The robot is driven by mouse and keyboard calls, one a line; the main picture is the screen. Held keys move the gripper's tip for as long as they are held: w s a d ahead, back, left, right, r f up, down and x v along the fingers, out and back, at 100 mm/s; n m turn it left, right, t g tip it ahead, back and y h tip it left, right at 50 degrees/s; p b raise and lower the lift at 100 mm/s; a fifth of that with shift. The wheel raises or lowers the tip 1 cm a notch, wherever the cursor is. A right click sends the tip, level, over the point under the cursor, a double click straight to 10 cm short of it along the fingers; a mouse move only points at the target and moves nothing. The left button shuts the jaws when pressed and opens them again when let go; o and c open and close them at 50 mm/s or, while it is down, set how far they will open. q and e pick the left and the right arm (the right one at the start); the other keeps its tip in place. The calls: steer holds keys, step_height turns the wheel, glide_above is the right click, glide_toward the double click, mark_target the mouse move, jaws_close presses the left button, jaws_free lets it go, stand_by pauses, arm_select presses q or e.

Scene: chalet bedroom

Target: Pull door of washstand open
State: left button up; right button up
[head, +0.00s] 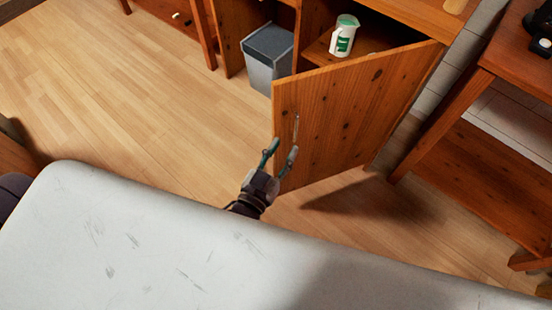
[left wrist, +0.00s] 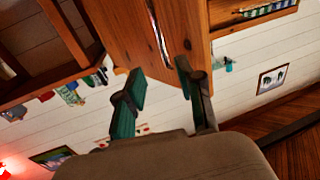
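The washstand's wooden door (head: 345,115) stands swung open in the head view, its free edge to the left. A slim metal handle (head: 296,128) is on the door's face near that edge. It also shows in the left wrist view (left wrist: 157,35). My left gripper (head: 280,152) is open, just below the handle and close to the door. In the left wrist view its two fingers (left wrist: 160,83) are apart with nothing between them, and the handle lies beyond them. Whether a finger touches the door I cannot tell. My right gripper is not in view.
Behind the door, a white and green bottle (head: 344,36) stands inside the washstand. A grey bin (head: 268,57) stands in the compartment to its left. A wooden table (head: 493,170) stands at the right. The plank floor (head: 120,100) at left is clear.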

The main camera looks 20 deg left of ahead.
arm_select(q)
steer(key=shift+s+a, duration=0.2)
steer(key=shift+s, duration=0.65)
steer(key=shift+s+a, duration=0.15)
steer(key=shift+s, duration=0.7)
